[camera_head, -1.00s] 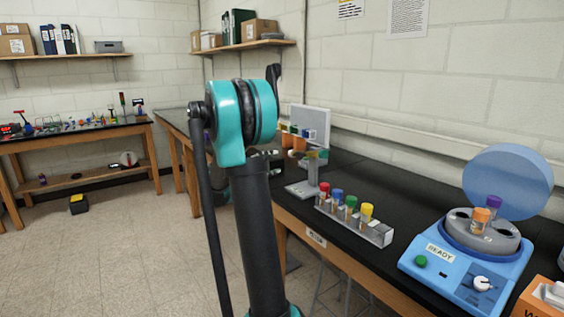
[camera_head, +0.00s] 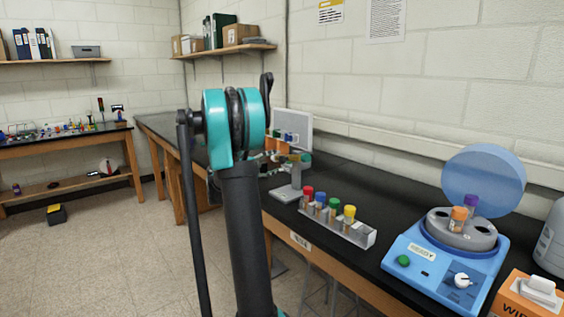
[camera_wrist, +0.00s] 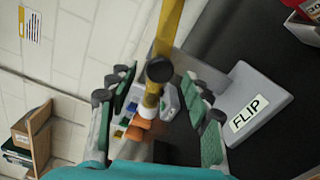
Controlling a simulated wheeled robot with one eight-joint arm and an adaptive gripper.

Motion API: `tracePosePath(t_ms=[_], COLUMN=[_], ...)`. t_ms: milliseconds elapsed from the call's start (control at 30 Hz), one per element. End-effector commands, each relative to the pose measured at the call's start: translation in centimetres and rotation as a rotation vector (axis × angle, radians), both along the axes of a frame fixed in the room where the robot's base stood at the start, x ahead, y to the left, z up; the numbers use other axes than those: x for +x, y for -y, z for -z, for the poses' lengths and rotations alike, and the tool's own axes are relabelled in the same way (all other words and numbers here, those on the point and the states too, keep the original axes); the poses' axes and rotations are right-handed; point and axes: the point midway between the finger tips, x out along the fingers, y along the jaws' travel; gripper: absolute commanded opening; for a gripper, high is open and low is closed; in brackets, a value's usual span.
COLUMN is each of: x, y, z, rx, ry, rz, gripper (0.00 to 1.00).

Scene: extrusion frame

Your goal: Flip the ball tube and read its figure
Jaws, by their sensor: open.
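In the wrist view, my gripper (camera_wrist: 158,92) is open, its green-padded fingers standing on either side of an amber tube (camera_wrist: 170,28). A round black piece (camera_wrist: 159,69) sits on the tube's middle, and the tube's far part shows between the fingers. I cannot tell whether either pad touches it. No ball and no figure can be made out. A grey stand base labelled FLIP (camera_wrist: 262,97) is beside the right finger. In the head view, the grey stand (camera_head: 287,193) is on the black bench, partly behind my arm, which hides most of the gripper.
A clear rack (camera_head: 355,235) with red, blue, green and yellow-capped tubes stands right of the stand. A blue centrifuge (camera_head: 435,272) with its lid raised holds orange and purple-capped tubes.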

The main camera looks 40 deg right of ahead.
Motion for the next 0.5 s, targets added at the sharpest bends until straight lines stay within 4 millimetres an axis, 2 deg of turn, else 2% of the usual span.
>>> tracePosePath(t_ms=[100, 200, 500], x=[0.1, 0.2, 0.3], y=[1.9, 2.8, 3.7], z=[0.0, 0.0, 0.0], rx=[0.000, 0.000, 0.000], ry=[0.000, 0.000, 0.000], rz=[0.002, 0.000, -0.001], gripper=[0.50, 0.50, 0.50])
